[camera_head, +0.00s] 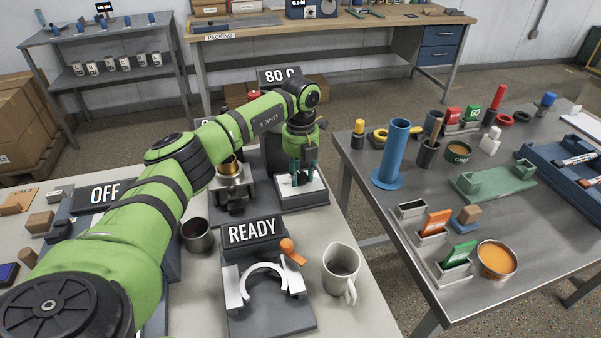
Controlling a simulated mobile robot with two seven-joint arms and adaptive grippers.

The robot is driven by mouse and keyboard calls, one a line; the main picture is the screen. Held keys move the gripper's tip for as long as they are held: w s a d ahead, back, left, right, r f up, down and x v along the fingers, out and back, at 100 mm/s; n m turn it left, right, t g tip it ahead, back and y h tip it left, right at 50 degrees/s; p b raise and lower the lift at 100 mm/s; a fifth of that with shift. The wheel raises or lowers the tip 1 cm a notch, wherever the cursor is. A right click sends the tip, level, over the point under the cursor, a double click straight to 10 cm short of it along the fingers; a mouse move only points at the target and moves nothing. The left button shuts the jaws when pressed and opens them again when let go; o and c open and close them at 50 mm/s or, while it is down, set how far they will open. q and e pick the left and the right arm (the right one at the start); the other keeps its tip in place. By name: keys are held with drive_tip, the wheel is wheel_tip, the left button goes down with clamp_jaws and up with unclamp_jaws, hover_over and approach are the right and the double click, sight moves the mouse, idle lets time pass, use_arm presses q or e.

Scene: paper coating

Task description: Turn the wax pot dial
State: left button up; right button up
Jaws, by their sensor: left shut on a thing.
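My left arm reaches in from the left, and its left gripper (301,180) points down at a white-topped control block (314,187) on the dark base. The fingers are closed on the wax pot dial, which is mostly hidden between them. To the left of the gripper a metal wax pot (232,183) with amber content stands on the same base, partly behind my arm. A sign reading 80 C (279,75) stands behind my arm. My right gripper is not in view.
A READY sign (251,231) and a silver curved holder (262,284) stand in front, beside a grey jug (342,271) and a dark cup (197,236). An OFF sign (105,193) is at left. A metal table (410,191) at right carries a blue cylinder (394,150) and several trays.

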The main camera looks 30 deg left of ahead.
use_arm(q)
drive_tip(key=m, duration=0.4)
drive_tip(key=shift+w+r, duration=0.1)
drive_tip(key=shift+r, duration=0.05)
drive_tip(key=shift+m+b, duration=0.4)
drive_tip(key=shift+m, duration=1)
drive_tip(key=shift+w+r, duration=0.1)
drive_tip(key=o, duration=1.1)
drive_tip(key=shift+o, duration=0.2)
drive_tip(key=shift+f, duration=0.2)
